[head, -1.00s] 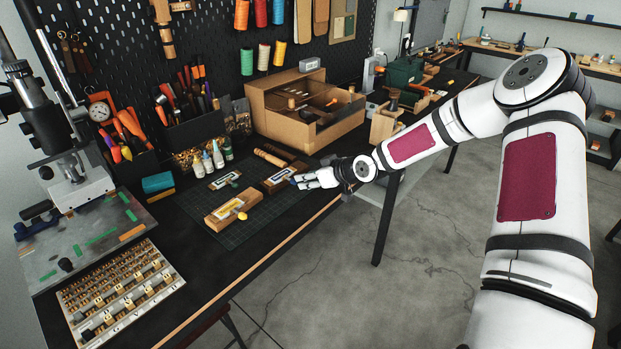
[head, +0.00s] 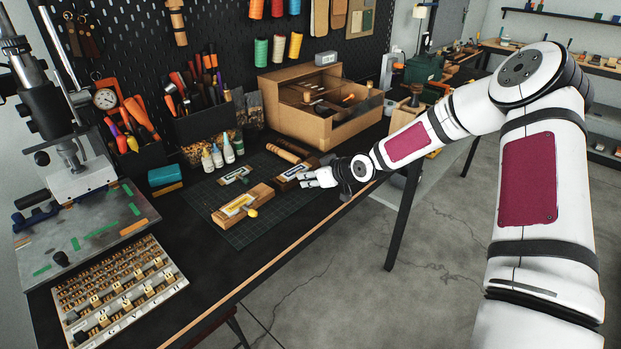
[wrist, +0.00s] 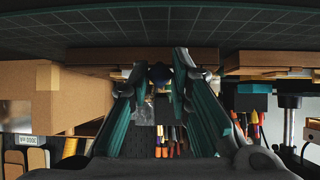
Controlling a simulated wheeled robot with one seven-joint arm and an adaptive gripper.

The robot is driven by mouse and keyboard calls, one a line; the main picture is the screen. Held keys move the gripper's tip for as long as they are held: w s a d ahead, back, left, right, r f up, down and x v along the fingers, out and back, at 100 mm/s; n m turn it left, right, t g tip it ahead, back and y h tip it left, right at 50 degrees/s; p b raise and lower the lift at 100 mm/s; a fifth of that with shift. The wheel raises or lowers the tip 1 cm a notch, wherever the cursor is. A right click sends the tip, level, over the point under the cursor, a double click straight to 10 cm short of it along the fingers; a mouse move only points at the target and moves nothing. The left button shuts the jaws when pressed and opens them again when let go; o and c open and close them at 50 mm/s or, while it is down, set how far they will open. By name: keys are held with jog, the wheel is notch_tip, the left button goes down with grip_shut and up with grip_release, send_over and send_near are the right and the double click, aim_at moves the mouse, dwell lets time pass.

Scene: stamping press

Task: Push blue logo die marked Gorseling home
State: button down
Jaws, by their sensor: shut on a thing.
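My gripper (head: 305,178) is at the dark wooden block (head: 290,184) near the right side of the cutting mat. In the wrist view its two fingers (wrist: 160,88) are closed in on a small dark blue rounded piece (wrist: 160,73), which seems to be the blue die's knob. The die itself shows only as a little blue and pale strip on the block in the head view, partly behind my fingers. The name Gorseling cannot be read, and how deep the die sits cannot be told.
A lighter wooden block (head: 262,192) with a yellow knob (head: 251,212) lies left of my gripper. A small plate (head: 235,175) and a wooden handle (head: 283,154) lie behind. A cardboard-brown box (head: 300,128) stands at the back. The mat's front (head: 270,229) is clear.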

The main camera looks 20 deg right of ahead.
jog(key=shift+r, duration=0.25)
jog(key=shift+r+p, duration=1)
jog(key=shift+r, duration=1.3)
